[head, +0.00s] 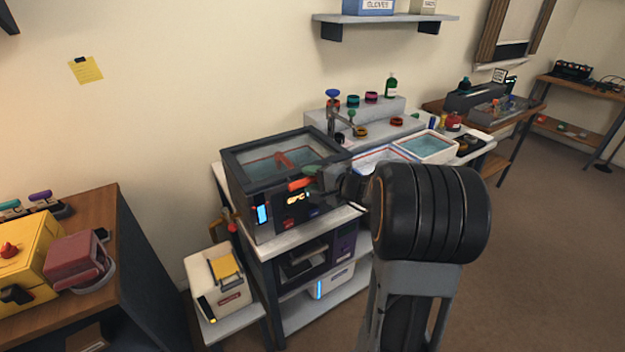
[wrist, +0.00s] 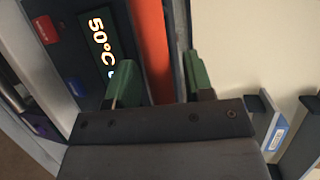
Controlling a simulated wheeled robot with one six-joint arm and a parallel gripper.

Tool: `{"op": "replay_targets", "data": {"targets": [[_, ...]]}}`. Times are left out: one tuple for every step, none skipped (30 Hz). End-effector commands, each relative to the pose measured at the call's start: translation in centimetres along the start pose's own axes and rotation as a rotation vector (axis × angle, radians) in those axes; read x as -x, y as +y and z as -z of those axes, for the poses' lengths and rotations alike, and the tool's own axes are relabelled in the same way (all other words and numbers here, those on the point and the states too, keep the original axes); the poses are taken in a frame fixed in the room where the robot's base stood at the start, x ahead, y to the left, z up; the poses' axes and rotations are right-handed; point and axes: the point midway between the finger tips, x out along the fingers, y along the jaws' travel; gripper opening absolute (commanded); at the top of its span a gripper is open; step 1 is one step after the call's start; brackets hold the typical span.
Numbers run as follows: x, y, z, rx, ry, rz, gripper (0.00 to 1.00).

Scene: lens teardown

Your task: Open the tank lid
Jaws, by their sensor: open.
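The tank (head: 262,215) is a dark box on the white-topped cart, with a blue-lit panel and a display on its front. Its lid (head: 240,165), a dark frame around a clear pane, lies flat and closed on top. An orange-red handle bar (head: 299,184) sits at the lid's front edge; it also shows in the wrist view (wrist: 150,45), beside the display reading 50°C (wrist: 101,45). My gripper (head: 322,180) is at the tank's front. In the wrist view its green fingers (wrist: 164,78) are open, with the bar between them. I cannot tell whether they touch it.
White basins (head: 425,147) stand right of the tank, near a grey stepped rack (head: 375,115) with jars. A wall shelf (head: 385,18) hangs above. A wooden bench (head: 90,215) with a yellow box (head: 20,265) is at left. Open floor lies at right.

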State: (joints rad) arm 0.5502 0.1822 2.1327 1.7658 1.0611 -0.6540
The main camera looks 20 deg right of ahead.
Motion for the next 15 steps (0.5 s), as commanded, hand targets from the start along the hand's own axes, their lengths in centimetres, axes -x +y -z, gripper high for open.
{"op": "replay_targets", "data": {"targets": [[0.01, 0.00, 0.00, 0.000, 0.000, 0.000, 0.48], [0.01, 0.00, 0.01, 0.000, 0.000, 0.000, 0.48], [0.02, 0.00, 0.01, 0.000, 0.000, 0.000, 0.48], [0.02, -0.01, 0.01, 0.000, 0.000, 0.000, 0.46], [0.02, -0.01, 0.01, 0.000, 0.000, 0.000, 0.43], [0.03, -0.01, 0.01, 0.000, 0.000, 0.000, 0.39], [0.03, -0.01, 0.01, 0.000, 0.000, 0.000, 0.36], [0.03, -0.01, 0.01, 0.000, 0.000, 0.000, 0.33], [0.04, -0.01, 0.01, 0.000, 0.000, 0.000, 0.29], [0.04, -0.01, 0.01, 0.000, 0.000, 0.000, 0.27], [0.04, -0.01, 0.01, 0.000, 0.000, 0.000, 0.24], [0.04, -0.01, 0.01, 0.000, 0.000, 0.000, 0.20], [0.04, -0.01, 0.01, 0.000, 0.000, 0.000, 0.17], [0.05, -0.01, 0.01, 0.000, 0.000, 0.000, 0.14], [0.05, -0.01, 0.01, 0.000, 0.000, 0.000, 0.10]]}}
